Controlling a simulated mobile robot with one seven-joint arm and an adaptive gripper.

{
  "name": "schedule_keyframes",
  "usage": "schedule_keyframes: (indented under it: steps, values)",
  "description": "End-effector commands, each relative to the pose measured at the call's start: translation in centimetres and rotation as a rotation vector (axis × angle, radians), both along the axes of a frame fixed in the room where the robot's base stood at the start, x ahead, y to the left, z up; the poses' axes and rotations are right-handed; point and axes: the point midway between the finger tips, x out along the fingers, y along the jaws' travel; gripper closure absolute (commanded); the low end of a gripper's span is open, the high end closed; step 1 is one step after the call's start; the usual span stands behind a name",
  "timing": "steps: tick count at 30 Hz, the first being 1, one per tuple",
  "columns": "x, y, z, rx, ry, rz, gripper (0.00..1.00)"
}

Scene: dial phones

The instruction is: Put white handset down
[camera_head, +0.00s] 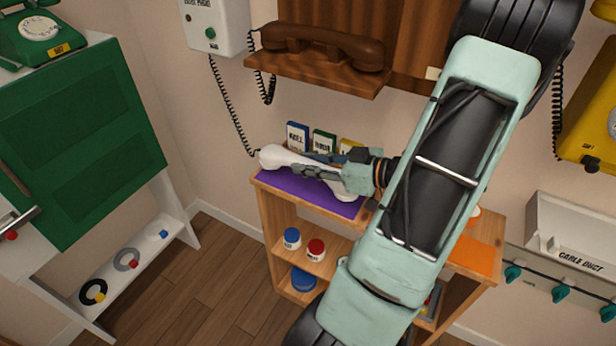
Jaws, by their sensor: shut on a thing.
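The white handset (282,157) is over the purple mat (325,201) on top of the wooden shelf unit. Its left end is in clear view, and its right end (346,194) shows below my gripper. My gripper (308,166) is shut on the handset's middle, reaching in from the right. I cannot tell whether the handset touches the mat or is just above it. A black coiled cord (233,115) runs from the handset's left end up to the white wall phone (217,27), whose top is cut off.
A brown handset (330,45) lies on a wooden wall ledge (320,77) above. Small boxes (298,136) stand behind the white handset. A green cabinet (80,140) is at left, a yellow phone (590,115) at right. My arm hides much of the shelf unit's right part.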

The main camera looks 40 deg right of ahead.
Motion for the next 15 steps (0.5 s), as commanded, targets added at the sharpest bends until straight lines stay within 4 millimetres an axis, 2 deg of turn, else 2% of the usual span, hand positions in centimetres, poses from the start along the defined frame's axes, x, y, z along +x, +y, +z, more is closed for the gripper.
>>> schedule_keyframes:
  steps: [1,7,15]
  values:
    - [0.0,-0.2,-1.0,0.000,-0.001,-0.001,1.00]
    - [0.0,-0.1,-3.1,0.001,-0.002,0.000,1.00]
    - [0.0,-0.1,-3.2,0.000,-0.002,0.000,1.00]
